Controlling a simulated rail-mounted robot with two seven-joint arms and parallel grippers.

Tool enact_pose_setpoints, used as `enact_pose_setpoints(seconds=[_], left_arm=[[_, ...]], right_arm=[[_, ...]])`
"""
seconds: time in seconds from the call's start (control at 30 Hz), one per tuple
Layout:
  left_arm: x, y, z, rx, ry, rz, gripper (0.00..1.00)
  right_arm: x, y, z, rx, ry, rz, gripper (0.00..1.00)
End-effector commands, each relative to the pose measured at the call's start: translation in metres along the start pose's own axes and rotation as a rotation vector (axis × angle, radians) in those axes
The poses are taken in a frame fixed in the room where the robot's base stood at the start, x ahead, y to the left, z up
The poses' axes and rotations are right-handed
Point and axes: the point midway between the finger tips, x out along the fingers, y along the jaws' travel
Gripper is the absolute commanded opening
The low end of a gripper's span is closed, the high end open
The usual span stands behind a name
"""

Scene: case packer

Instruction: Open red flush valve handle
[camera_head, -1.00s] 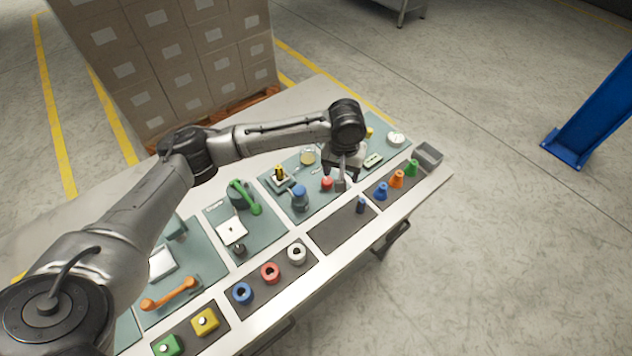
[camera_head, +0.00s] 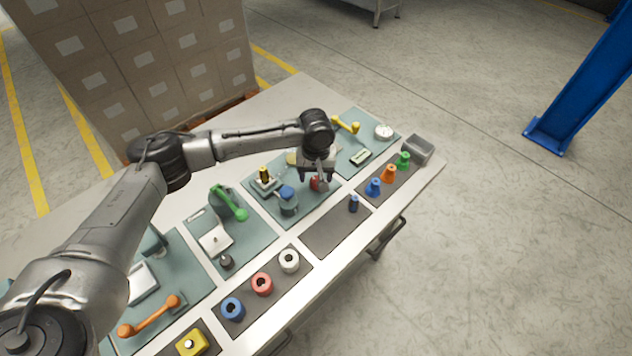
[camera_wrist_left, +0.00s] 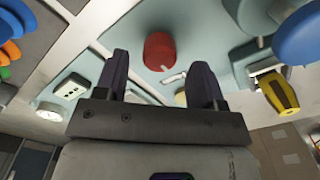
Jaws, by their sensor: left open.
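The red handle (camera_head: 315,184) is a small red knob on the teal panel near the middle of the table in the head view. In the left wrist view the red handle (camera_wrist_left: 159,50) is a round red shape between and beyond the fingers. My left gripper (camera_head: 316,174) is at the red handle and partly hides it in the head view. In the left wrist view my left gripper (camera_wrist_left: 161,72) is open, with a finger on each side of the red handle and nothing clearly held. I cannot tell whether a finger touches it. My right gripper is not in view.
A blue-topped fixture (camera_head: 288,207) stands close left of the red handle, with a yellow-topped piece (camera_head: 264,174) behind it. A yellow handle (camera_head: 345,125) and a white gauge (camera_head: 384,132) are to the right. A dark tray (camera_head: 335,232) in front is mostly bare.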

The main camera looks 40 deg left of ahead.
Motion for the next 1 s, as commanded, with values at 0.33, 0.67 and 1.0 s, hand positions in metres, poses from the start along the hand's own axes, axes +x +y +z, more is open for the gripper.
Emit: enact_pose_setpoints(seconds=[0.33,0.67,1.0], left_arm=[[0.027,0.0,0.0,0.001,0.0,-0.001,0.63],[0.029,0.0,0.0,0.001,0.0,0.0,0.63],[0.028,0.0,0.0,0.001,0.0,0.0,0.32]], right_arm=[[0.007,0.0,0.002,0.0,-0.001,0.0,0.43],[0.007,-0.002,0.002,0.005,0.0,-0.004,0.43],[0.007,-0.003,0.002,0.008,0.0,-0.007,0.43]])
